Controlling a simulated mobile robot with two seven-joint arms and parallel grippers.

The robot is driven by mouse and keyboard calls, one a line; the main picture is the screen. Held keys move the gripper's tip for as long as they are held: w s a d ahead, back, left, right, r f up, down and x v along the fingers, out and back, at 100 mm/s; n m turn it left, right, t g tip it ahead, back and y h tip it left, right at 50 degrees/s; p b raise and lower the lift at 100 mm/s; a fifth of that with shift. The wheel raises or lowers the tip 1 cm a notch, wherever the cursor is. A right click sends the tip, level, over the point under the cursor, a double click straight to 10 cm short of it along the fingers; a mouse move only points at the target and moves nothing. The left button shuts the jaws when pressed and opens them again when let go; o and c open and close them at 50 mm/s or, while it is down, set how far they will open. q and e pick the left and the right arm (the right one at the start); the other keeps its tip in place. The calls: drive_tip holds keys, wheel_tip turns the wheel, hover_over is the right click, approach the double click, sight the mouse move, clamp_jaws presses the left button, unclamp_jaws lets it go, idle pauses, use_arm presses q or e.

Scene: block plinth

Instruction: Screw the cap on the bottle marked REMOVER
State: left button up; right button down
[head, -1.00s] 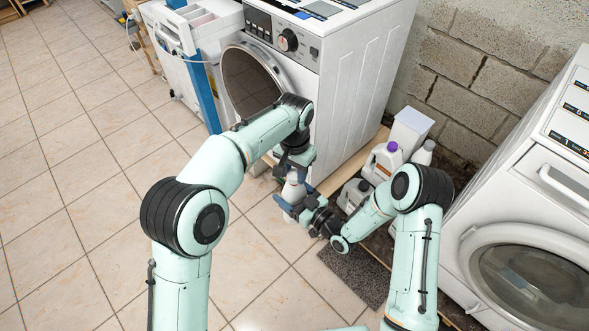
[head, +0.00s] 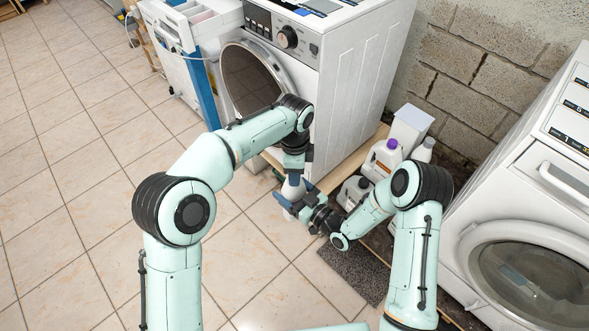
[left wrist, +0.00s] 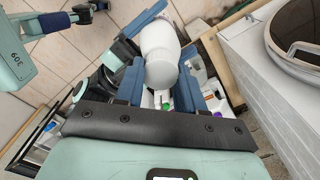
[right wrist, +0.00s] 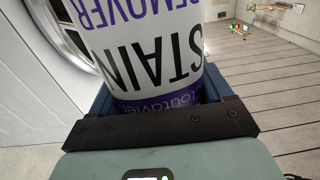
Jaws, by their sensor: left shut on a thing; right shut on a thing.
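The white bottle (head: 292,190) is upright beside the front of the washing machine. In the right wrist view its label (right wrist: 150,60) reads STAIN REMOVER in black and purple. My right gripper (head: 298,208) is shut on the bottle's body from the side. My left gripper (head: 294,163) is above it, pointing down, shut at the bottle's top. In the left wrist view a white rounded top, taken as the cap (left wrist: 162,74), sits between the blue fingers, in line with the bottle (left wrist: 158,38). The seam between cap and bottle cannot be made out.
A jug with a purple cap (head: 383,158), a grey jug (head: 353,191), a white bottle (head: 424,150) and a white box (head: 410,127) stand close on the right. The washing machine (head: 350,80) stands behind. Tiled floor (head: 80,200) at left is clear.

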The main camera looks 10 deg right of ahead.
use_arm(q)
drive_tip(key=m, duration=1.2)
drive_tip(key=shift+s+a+f, duration=0.1)
drive_tip(key=m, duration=0.4)
drive_tip(key=o, duration=1.2)
drive_tip(key=shift+c, duration=0.2)
wheel_tip(320, 180, up, 12)
